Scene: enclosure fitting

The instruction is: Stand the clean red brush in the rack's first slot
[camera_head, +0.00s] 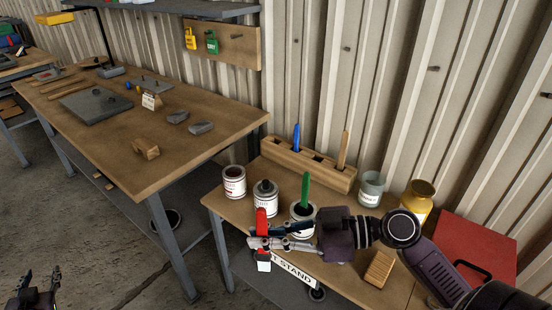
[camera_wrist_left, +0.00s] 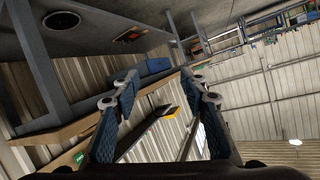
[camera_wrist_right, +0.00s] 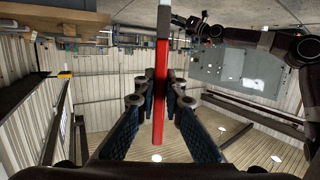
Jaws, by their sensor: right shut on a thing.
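My right gripper (camera_head: 266,236) is shut on the red brush (camera_head: 262,220), held above the front of the small table. The brush is roughly upright in the head view, its red handle up and a pale part below the fingers. Its red length (camera_wrist_right: 161,88) also runs between the fingers in the right wrist view. The wooden rack (camera_head: 272,153) stands behind, against the wall, apart from the brush. A blue-handled brush (camera_head: 296,138) and a wooden-handled brush (camera_head: 343,149) stand in it, with a dark opening between. My left gripper (camera_wrist_left: 160,88) is open and empty, away from the table.
Several cans stand between gripper and rack, including one (camera_head: 234,183) at left and one (camera_head: 303,212) holding a green-handled brush (camera_head: 305,190). A glass jar (camera_head: 371,188), yellow bottle (camera_head: 417,197), wooden block (camera_head: 379,269) and red case (camera_head: 480,245) are right. The workbench (camera_head: 195,110) is left.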

